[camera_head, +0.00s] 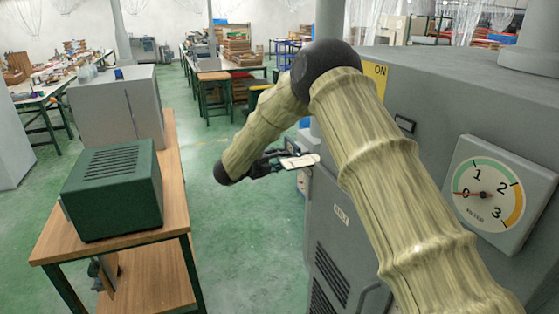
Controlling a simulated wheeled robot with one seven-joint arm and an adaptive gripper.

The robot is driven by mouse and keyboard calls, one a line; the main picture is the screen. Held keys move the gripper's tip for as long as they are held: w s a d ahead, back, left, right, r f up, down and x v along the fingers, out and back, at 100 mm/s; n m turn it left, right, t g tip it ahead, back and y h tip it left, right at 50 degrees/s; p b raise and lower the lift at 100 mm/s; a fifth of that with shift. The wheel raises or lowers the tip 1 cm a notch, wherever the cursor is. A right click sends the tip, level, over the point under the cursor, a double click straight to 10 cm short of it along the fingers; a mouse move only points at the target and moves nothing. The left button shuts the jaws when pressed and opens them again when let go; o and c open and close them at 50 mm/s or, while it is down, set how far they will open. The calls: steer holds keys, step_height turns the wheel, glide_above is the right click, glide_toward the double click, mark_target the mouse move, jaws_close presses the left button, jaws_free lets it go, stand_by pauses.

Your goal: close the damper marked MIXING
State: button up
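My arm reaches across the middle of the view, and my dark gripper (280,160) is at its far end, beside the left side of the grey machine (440,115). A small pale, flat piece (301,161) shows right at the fingertips. I cannot tell whether it is a damper handle or a tag, or whether the fingers touch it. The fingers are small and partly in shadow, so their opening is unclear. No marking that reads MIXING is legible. My arm hides part of the machine's front.
The machine carries a FILTER gauge (490,194), a yellow ON sign (375,75) and a small, unclear label (341,215). At left, a wooden bench (177,190) bears a green vented box (113,188) and a grey cabinet (118,108). Green floor (250,250) lies clear between bench and machine.

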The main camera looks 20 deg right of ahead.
steer(key=v, duration=1.2)
